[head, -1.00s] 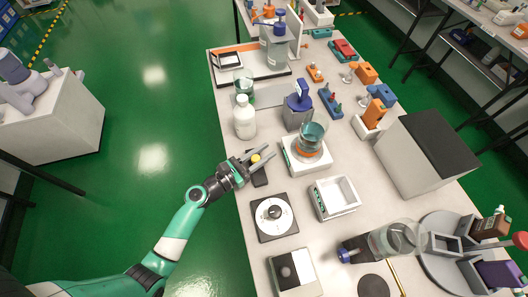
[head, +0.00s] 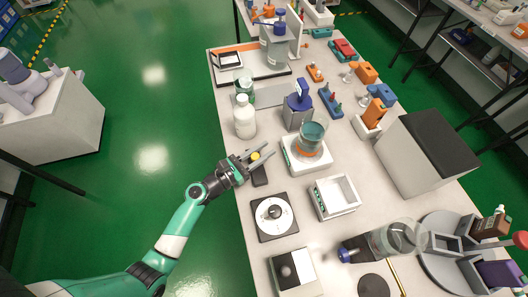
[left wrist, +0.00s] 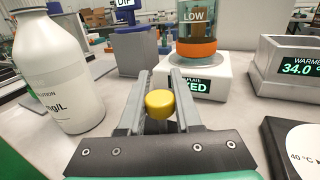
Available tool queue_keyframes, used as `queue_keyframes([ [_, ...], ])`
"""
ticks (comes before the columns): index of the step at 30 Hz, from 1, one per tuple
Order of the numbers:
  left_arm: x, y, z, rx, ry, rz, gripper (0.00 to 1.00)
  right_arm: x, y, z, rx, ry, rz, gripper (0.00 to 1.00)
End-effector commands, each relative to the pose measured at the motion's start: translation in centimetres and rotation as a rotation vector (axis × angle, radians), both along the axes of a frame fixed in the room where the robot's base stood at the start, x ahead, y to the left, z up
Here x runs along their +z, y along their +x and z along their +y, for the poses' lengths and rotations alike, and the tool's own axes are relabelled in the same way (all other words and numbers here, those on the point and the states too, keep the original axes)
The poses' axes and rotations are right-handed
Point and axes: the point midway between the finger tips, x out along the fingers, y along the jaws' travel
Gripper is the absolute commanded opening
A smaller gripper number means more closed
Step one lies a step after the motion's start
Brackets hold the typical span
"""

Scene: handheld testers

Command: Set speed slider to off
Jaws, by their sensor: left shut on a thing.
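A yellow knob (head: 255,155) stands over a small dark base (head: 260,177) near the left edge of the bench. It is probably the slider's handle; the base's markings cannot be read. My left gripper (head: 258,151) reaches in from the left with its fingers on both sides of the knob. In the left wrist view, the yellow knob (left wrist: 160,103) sits between the fingers (left wrist: 158,78), and the jaws are shut on it. My gripper's body hides the slider's track. My right gripper is not in view.
A white bottle (head: 244,118) stands just beyond the gripper. A white hot plate (head: 306,158) with a beaker of teal liquid (head: 312,135) stands to the right. A dial plate (head: 273,216) lies nearer, beside a warmer box (head: 334,198). Open floor lies left of the bench.

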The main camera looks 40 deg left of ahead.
Motion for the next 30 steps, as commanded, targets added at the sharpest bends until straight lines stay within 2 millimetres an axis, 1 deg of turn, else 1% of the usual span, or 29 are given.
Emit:
queue_keyframes([
  [3, -0.2, 1.1, 1.9, 0.005, 0.0, 0.0, 0.0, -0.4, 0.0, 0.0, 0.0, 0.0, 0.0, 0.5],
  [6, -0.2, 1.7, 3.0, 0.003, -0.001, 0.002, 0.0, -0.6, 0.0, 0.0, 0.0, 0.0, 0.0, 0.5],
  [9, -0.1, 1.9, 3.4, 0.002, 0.0, 0.002, 0.0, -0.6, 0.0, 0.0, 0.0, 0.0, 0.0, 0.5],
  [15, -0.2, 1.8, 3.4, 0.003, 0.0, 0.003, 0.0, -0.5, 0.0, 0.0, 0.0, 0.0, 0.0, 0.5],
  [16, -0.2, 1.8, 3.4, 0.003, 0.0, 0.003, 0.35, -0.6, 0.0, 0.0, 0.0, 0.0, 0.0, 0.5],
  [21, -0.1, 1.8, 3.4, 0.002, 0.0, 0.003, 0.64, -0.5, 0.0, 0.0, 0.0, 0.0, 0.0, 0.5],
  [30, -0.1, 1.7, 3.3, 0.001, -0.001, 0.002, 0.64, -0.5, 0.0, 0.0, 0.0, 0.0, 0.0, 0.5],
])
